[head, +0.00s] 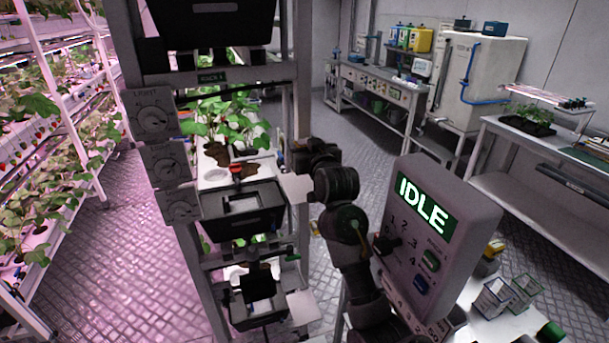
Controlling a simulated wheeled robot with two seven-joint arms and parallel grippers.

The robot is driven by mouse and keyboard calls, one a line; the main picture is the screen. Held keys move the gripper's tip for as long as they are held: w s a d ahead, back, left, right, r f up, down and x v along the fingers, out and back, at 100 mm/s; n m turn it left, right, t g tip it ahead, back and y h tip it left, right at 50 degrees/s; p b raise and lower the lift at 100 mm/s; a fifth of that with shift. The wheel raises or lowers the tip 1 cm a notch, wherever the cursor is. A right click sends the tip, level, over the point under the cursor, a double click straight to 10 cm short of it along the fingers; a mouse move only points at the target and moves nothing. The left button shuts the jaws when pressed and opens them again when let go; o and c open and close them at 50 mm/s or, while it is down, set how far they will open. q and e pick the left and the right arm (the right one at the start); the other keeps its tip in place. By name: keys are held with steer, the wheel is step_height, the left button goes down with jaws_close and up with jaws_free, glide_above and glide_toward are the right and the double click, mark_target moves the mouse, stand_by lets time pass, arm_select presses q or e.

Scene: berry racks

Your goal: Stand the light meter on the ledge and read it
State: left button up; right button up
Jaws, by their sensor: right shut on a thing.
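My right gripper (299,157) is at the rack's right post, reached by my dark arm from the lower middle. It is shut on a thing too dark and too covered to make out. I cannot pick out the light meter for certain. A pale ledge-like plate (296,188) juts from the rack just below the gripper; I cannot tell whether the held thing touches it. A similar plate (302,306) is lower down. My left gripper is not in view.
The metal rack (297,60) holds potted plants (230,120), black boxes (243,218) and grey dial panels (152,118). A grey panel reading IDLE (428,222) stands close right of my arm. Clear cases (492,298) lie on a white surface. Floor behind is free.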

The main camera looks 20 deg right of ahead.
step_height(320, 180, down, 4)
steer(key=shift+r+p, duration=0.2)
steer(key=shift+p, duration=0.15)
step_height(320, 180, down, 3)
steer(key=shift+f+p, duration=0.2)
steer(key=shift+p, duration=0.4)
steer(key=shift+f, duration=0.15)
steer(key=o, duration=1)
steer(key=shift+f, duration=0.15)
steer(key=shift+o, duration=0.2)
steer(key=shift+s, duration=0.1)
steer(key=s+b, duration=0.2)
steer(key=s, duration=0.5)
steer(key=shift+s+d+b, duration=0.2)
steer(key=shift+d+b, duration=0.05)
steer(key=shift+b, duration=0.05)
